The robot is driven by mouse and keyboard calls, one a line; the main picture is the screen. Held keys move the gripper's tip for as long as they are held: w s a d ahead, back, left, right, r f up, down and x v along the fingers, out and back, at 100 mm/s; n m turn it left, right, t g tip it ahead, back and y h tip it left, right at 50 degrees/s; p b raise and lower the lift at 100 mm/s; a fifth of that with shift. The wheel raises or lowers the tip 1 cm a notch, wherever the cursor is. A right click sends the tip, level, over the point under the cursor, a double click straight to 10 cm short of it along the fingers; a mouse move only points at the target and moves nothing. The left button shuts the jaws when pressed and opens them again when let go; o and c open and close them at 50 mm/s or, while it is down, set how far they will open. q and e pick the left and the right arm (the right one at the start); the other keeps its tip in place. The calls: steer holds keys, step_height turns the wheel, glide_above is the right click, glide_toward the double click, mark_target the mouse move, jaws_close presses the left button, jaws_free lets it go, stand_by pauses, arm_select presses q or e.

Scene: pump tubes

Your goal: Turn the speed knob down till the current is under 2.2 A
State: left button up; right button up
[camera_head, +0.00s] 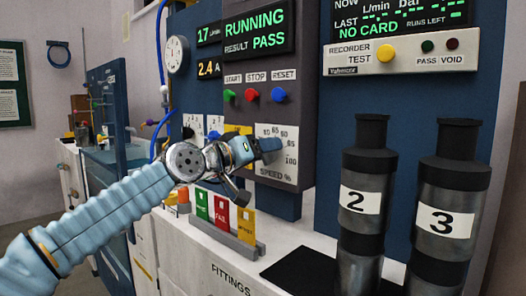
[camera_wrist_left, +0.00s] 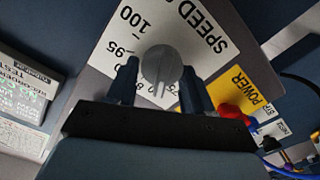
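The grey speed knob (camera_wrist_left: 161,68) sits on the white SPEED % plate (camera_head: 290,158), beside the marks that run up to 100. My left gripper (camera_head: 262,147) is at the plate. In the left wrist view its two fingers (camera_wrist_left: 160,84) stand either side of the knob, with what looks like a narrow gap on each side. In the head view the gripper hides the knob. The current display (camera_head: 209,69) reads 2.4 A. The display above it (camera_head: 209,35) reads 17 L/min. The status screen (camera_head: 256,30) reads RUNNING and RESULT PASS. My right gripper is out of view.
Green start (camera_head: 229,95), red stop (camera_head: 252,95) and blue reset (camera_head: 279,95) buttons sit above the knob plate. A red knob (camera_wrist_left: 232,112) on the yellow POWER plate is close to my gripper. Dark cylinders 2 (camera_head: 361,235) and 3 (camera_head: 444,230) stand on the right.

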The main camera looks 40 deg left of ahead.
arm_select(q)
steer(key=shift+o, duration=1.4)
steer(key=shift+s+a, duration=0.1)
steer(key=shift+s, duration=0.35)
steer(key=s+b, duration=0.1)
steer(key=s, duration=1.2)
steer(key=shift+a+b, duration=0.4)
steer(key=shift+a, duration=0.05)
